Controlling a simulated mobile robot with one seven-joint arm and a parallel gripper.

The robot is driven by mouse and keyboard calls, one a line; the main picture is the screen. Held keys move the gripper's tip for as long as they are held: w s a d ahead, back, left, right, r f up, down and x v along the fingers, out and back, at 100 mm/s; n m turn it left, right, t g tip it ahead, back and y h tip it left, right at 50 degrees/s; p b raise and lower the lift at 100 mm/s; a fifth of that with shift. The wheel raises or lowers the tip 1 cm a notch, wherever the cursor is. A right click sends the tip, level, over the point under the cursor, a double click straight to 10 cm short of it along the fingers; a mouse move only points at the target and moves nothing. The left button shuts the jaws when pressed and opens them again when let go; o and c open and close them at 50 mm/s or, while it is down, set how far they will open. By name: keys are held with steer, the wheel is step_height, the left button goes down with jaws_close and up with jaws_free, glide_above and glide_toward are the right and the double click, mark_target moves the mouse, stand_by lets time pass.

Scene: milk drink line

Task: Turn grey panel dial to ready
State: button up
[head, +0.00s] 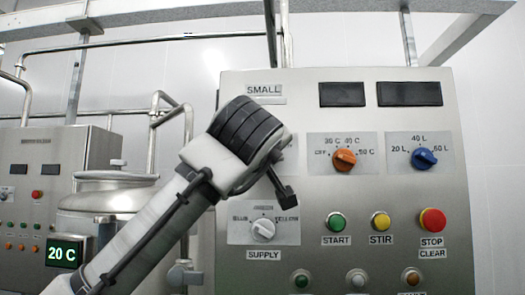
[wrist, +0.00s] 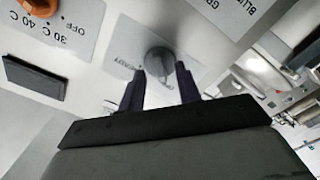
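The grey dial (wrist: 159,58) sits on a white label plate (wrist: 112,48) on the panel, seen upside down in the wrist view. Part of a word that looks like READY shows beside it, partly covered by a finger. My gripper (wrist: 161,72) is at the dial, with one dark finger on each side of it. The fingers are apart; I cannot tell whether they touch the dial. Its exact pointing is unclear. In the head view my gripper (head: 285,190) is in front of the panel (head: 375,274), and my arm hides the grey dial.
The orange temperature dial (head: 344,160) and blue volume dial (head: 424,158) are to the right. The white supply dial (head: 263,230) is just below my gripper. Start (head: 336,222), stir (head: 381,221) and red stop (head: 432,220) buttons stand lower right. A tank (head: 110,195) is at left.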

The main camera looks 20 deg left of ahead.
steer(key=shift+x, duration=0.8)
jaws_close()
steer(key=shift+d+f+m, duration=0.1)
steer(key=shift+m, duration=0.3)
steer(key=m+p, duration=0.1)
steer(key=m, duration=0.7)
steer(key=m+p, duration=0.1)
steer(key=m, duration=0.8)
steer(key=shift+s+a+p, duration=0.1)
steer(key=shift+a+p, duration=0.15)
steer(key=shift+p, duration=0.05)
